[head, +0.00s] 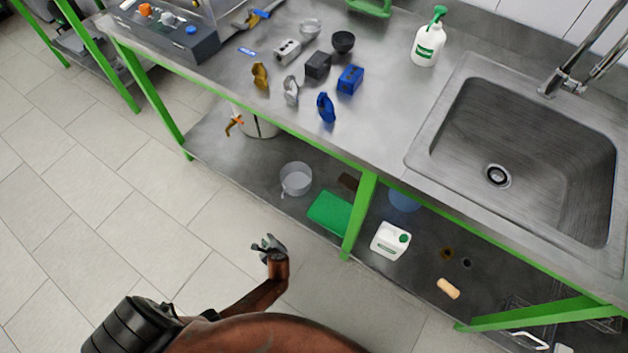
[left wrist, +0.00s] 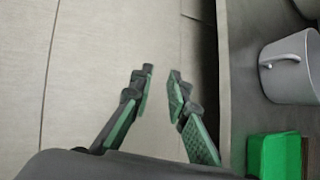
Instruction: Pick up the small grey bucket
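The small grey bucket (head: 296,179) stands on the lower shelf under the bench. In the left wrist view the bucket (left wrist: 292,72) is at the right edge, partly cut off, with a handle on its side. My left gripper (head: 268,245) is in front of the shelf, over the floor and apart from the bucket. In the left wrist view the left gripper (left wrist: 159,75) has its two fingers spread with a gap and nothing between them. My right gripper is not in view.
A green box (head: 329,213) sits beside the bucket on the lower shelf (head: 240,165). A green bench leg (head: 359,215) and a white canister (head: 390,241) are farther right. A metal pot (head: 260,125) with a tap stands behind. The tiled floor (head: 120,210) is clear.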

